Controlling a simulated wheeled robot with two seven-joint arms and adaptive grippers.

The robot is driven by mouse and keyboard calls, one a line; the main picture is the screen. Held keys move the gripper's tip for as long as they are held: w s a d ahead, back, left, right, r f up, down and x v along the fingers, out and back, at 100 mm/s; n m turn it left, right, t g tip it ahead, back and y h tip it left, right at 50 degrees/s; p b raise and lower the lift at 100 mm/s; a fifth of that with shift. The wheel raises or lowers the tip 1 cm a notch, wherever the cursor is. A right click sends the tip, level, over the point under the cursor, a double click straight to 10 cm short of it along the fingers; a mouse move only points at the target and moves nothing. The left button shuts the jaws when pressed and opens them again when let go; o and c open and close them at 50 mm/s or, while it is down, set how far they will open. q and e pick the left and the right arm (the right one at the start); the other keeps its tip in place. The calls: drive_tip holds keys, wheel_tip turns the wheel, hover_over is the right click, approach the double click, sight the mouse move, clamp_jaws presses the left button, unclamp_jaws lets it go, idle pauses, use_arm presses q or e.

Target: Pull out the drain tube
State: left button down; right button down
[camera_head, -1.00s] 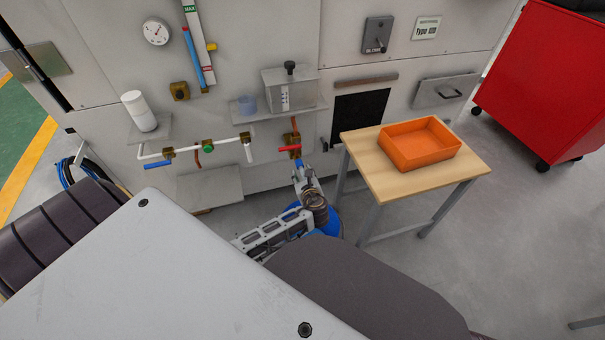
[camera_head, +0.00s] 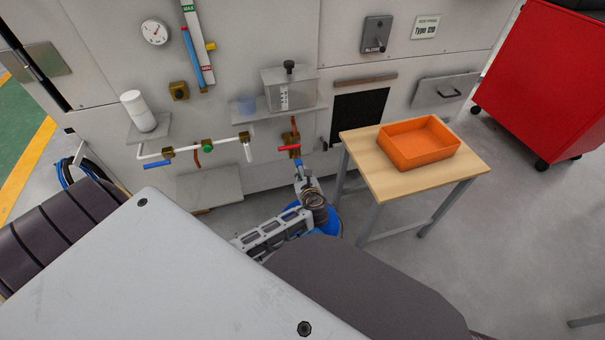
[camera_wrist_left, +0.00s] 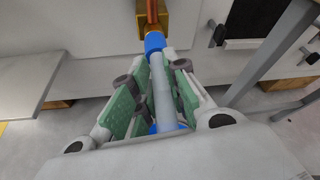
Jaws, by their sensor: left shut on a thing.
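The drain tube is a pale grey tube (camera_wrist_left: 164,98) with a blue collar (camera_wrist_left: 154,42) at its upper end. The collar shows in the head view (camera_head: 298,163) just below the brass valve (camera_head: 294,138) with the red handle (camera_head: 289,148). In the wrist view the collar is right under the brass fitting (camera_wrist_left: 153,18); I cannot tell whether they touch. My left gripper (camera_head: 301,182) is shut on the tube below the collar, with green-padded fingers on both sides (camera_wrist_left: 160,85). The tube's lower end is hidden. My right gripper is not in view.
A wooden table (camera_head: 372,172) with an orange tray (camera_head: 421,162) stands right of the gripper. A shelf (camera_head: 305,108) with a clear container (camera_head: 290,92) is above. A pipe with valves (camera_head: 215,145) runs to the left, above a low grey ledge (camera_head: 210,186). A red cabinet (camera_head: 540,85) stands far right.

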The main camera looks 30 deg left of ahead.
use_arm(q)
drive_tip(key=shift+s+d+p, duration=0.45)
drive_tip(key=shift+d+p, duration=0.05)
drive_tip(key=shift+p, duration=0.05)
idle(0.9)
drive_tip(key=shift+s+d+p, duration=0.65)
drive_tip(key=shift+s+d, duration=0.25)
drive_tip(key=shift+d, duration=0.15)
idle(0.7)
drive_tip(key=shift+s+d, duration=0.1)
drive_tip(key=shift+s+d+p, duration=0.4)
drive_tip(key=shift+d+p, duration=0.05)
drive_tip(key=shift+p, duration=0.15)
drive_tip(key=shift+s+d+p, duration=0.45)
drive_tip(key=shift+d+p, duration=0.05)
drive_tip(key=shift+d, duration=0.1)
